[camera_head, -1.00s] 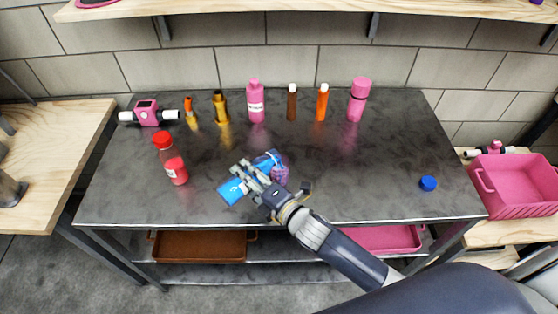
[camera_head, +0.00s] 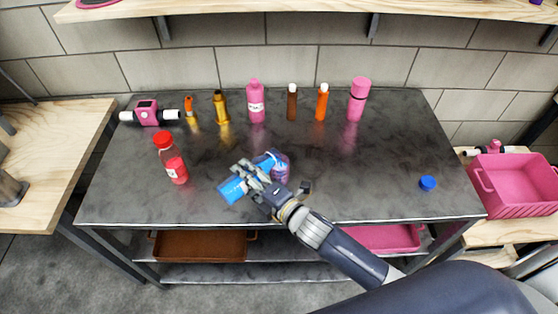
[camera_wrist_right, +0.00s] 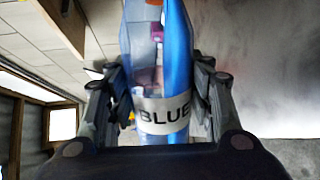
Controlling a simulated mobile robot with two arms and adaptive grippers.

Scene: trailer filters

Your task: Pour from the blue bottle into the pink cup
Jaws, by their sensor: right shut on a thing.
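The blue bottle (camera_head: 232,189) is tilted well over, close to horizontal, above the front middle of the dark table. My right gripper (camera_head: 250,174) is shut on it around the middle. In the right wrist view the bottle (camera_wrist_right: 165,85) sits between both fingers, with its "BLUE" label facing the camera. The bottle's right end reaches the rim of a small pinkish-purple cup (camera_head: 281,172), which stands just right of the gripper. The cup is partly hidden, and I cannot tell whether bottle and cup touch. Bluish colour shows at the cup. My left gripper is not in view.
A red bottle (camera_head: 171,160) stands left on the table (camera_head: 350,190). A blue cap (camera_head: 428,183) lies at the right. Several bottles, including a pink one (camera_head: 256,102), and a pink valve-like part (camera_head: 147,113) line the back. The table between cup and blue cap is clear.

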